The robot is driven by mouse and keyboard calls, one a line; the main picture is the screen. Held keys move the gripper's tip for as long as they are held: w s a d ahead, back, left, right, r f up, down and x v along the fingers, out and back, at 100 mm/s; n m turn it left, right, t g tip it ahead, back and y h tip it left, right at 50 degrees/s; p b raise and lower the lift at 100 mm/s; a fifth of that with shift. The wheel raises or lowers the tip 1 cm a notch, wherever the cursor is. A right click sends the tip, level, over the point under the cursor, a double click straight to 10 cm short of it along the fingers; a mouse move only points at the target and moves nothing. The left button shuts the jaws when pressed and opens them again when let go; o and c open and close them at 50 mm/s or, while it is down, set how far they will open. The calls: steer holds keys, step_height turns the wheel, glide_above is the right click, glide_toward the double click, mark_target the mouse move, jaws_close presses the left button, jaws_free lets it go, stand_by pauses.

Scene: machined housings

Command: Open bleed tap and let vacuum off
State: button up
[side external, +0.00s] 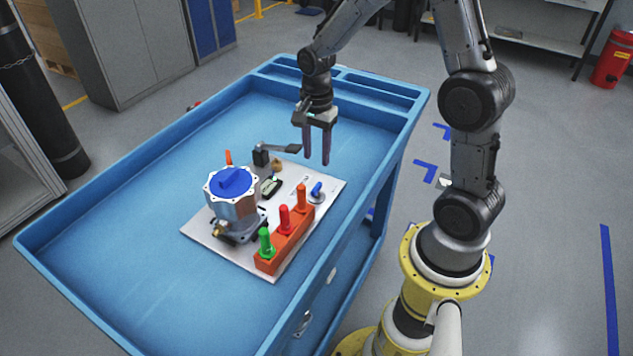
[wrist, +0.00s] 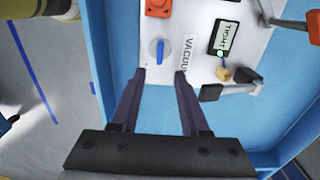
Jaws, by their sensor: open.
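A small tap with a blue handle (side external: 316,189) stands on the white plate (side external: 330,183). In the wrist view the blue tap (wrist: 157,50) sits on a round grey base, its handle parallel to the printed word VACUUM. My gripper (side external: 316,161) is open and empty, pointing down above the plate's far edge. In the wrist view its fingertips (wrist: 160,73) are just short of the tap, apart from it. A small display (wrist: 227,38) reads TIGHT, with a green light at its edge. The metal housing (side external: 232,208) with a blue round top stands on the plate.
An orange block (side external: 268,256) with green, red and orange pegs stands along the plate's near edge. A black block with a lever (side external: 262,156) and a brass fitting (side external: 277,165) stand at the back. The blue cart tray (side external: 110,235) is clear at left.

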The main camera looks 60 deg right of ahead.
mark_target(316, 186)
step_height(316, 186, down, 10)
steer(key=shift+r, duration=0.1)
stand_by(0.4)
jaws_close()
